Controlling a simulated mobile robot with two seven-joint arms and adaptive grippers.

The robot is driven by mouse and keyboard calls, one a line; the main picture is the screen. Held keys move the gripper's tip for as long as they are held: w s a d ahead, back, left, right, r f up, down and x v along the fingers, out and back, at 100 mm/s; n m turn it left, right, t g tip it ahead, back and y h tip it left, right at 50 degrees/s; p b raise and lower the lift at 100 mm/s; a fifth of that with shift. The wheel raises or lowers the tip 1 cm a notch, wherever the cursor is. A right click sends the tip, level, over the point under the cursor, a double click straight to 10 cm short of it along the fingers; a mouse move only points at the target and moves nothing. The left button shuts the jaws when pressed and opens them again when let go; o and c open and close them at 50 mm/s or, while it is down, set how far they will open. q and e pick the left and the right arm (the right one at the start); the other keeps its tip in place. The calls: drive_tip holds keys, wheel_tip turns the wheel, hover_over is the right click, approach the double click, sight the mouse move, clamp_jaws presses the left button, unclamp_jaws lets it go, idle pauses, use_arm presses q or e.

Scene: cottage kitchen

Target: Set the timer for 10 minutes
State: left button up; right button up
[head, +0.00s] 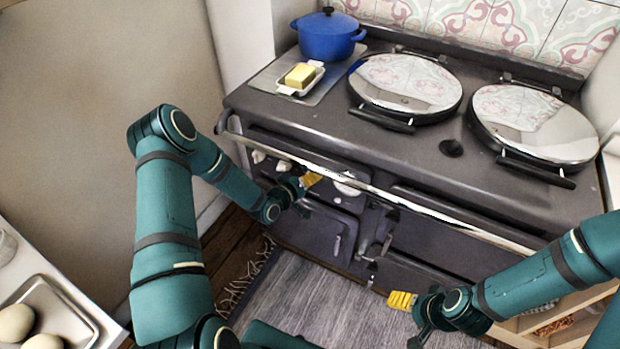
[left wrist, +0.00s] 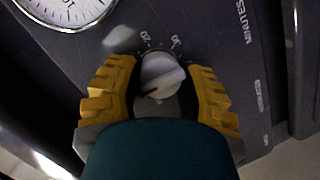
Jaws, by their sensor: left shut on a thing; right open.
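The timer knob (left wrist: 160,74) is pale and round with a raised grip bar, on the dark front panel of the stove. Around it are printed marks, with 20 and 30 legible and the word MINUTES (left wrist: 243,18) to the right. My left gripper (head: 312,179) is at the stove front below the rail. In the left wrist view its yellow fingers (left wrist: 162,82) are shut on the knob, one on each side. The lower part of the dial is hidden by the gripper. My right gripper (head: 403,300) is open and empty, above the rug.
A round white gauge (left wrist: 65,8) is beside the knob, and other white knobs (head: 258,157) are to its left. A metal rail (head: 400,203) runs along the stove front. A blue pot (head: 328,38) and butter (head: 300,76) are on top.

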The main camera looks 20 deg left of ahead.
use_arm(q)
drive_tip(key=m, duration=0.1)
drive_tip(key=m+y, duration=0.1)
drive_tip(key=m, duration=0.1)
drive_tip(key=shift+d+r, duration=0.1)
drive_tip(key=shift+d, duration=0.1)
drive_tip(key=shift+m+y, duration=1.2)
drive_tip(key=shift+m, duration=0.7)
drive_tip(key=o, duration=1.2)
drive_tip(key=shift+s, duration=0.15)
drive_tip(key=v, duration=1.1)
drive_tip(key=shift+s+r, duration=0.25)
drive_tip(key=shift+s, duration=0.05)
